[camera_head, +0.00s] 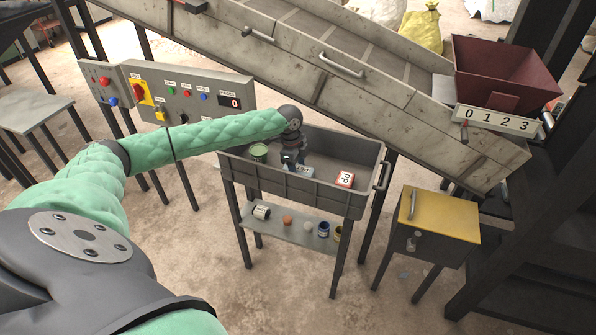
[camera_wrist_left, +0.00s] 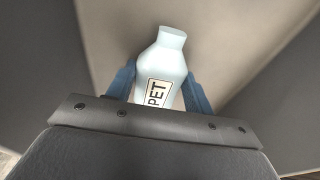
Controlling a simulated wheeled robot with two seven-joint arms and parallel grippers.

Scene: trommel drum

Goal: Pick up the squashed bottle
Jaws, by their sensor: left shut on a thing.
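A pale bottle with a PET label (camera_wrist_left: 163,72) stands out between the blue fingers of my left gripper (camera_wrist_left: 160,88) in the left wrist view. The fingers are shut on its sides, and its neck end points away from the gripper. In the head view my left gripper (camera_head: 291,163) points down inside the grey bin (camera_head: 285,187). The bottle is mostly hidden there by the gripper, and I cannot tell whether it touches the bin floor. My right gripper is not in view.
A shelf below (camera_head: 288,232) holds several small items. The sloping conveyor (camera_head: 400,110) rises close behind the bin. A yellow-topped cabinet (camera_head: 440,217) stands to the right.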

